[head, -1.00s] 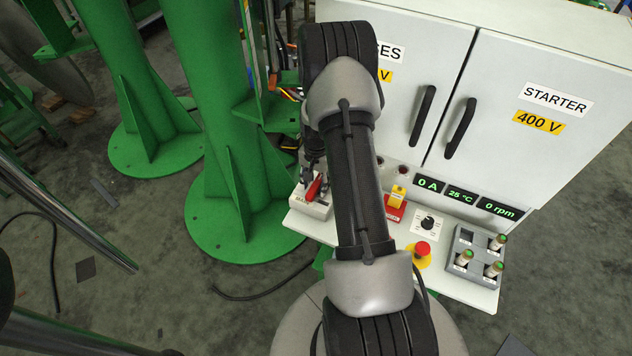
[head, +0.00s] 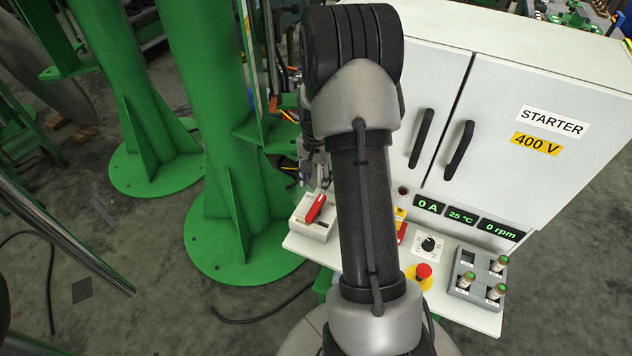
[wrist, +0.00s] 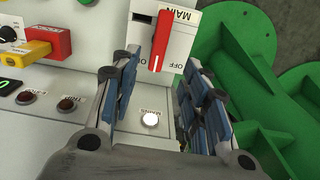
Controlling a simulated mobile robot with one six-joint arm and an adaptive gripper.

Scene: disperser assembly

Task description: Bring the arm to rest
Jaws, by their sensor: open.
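My gripper (wrist: 168,78) is open and empty in the wrist view, its blue-padded fingers apart. Between and beyond them is the white main switch box, with its red handle (wrist: 162,42) near the OFF mark. In the head view my arm runs up the middle and hides most of the gripper; a small part shows left of the arm, just behind the switch box. The red handle (head: 315,208) is clear to see there, tilted on its box. I cannot tell the exact gap between fingers and box.
The grey cabinet (head: 545,165) stands right, its panel carrying an emergency stop (head: 424,271) and a grey holder with several green-topped plugs (head: 465,284). Green columns (head: 205,100) stand left. A lit white lamp (wrist: 150,119) shows near the fingers. Floor at lower left is mostly open.

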